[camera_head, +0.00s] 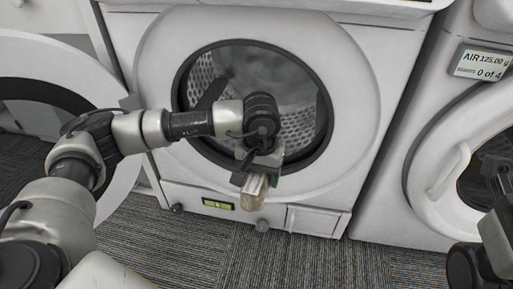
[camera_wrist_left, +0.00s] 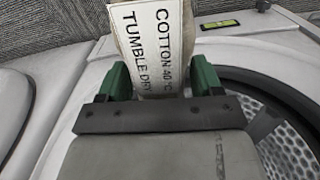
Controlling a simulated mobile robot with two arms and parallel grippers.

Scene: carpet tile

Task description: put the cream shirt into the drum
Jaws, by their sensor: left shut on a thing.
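The cream shirt (camera_head: 254,194) hangs as a small folded bundle from my left gripper (camera_head: 258,172), below and in front of the round opening of the middle machine. In the left wrist view, my gripper's green fingers (camera_wrist_left: 160,80) are shut on the shirt (camera_wrist_left: 124,45), whose white label reads "COTTON 40°C TUMBLE DRY". The drum (camera_head: 300,130) shows perforated metal inside a dark rim; my left wrist covers part of it. It also shows at the right of the wrist view (camera_wrist_left: 285,150). My right arm is partly visible at the right edge; its jaws cannot be made out.
A white machine (camera_head: 435,120) with a round door and an "AIR" display (camera_head: 484,65) stands at right. A white round frame (camera_head: 60,55) is at left. A small green display (camera_head: 217,204) sits below the drum. Grey striped carpet (camera_head: 270,260) lies clear in front.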

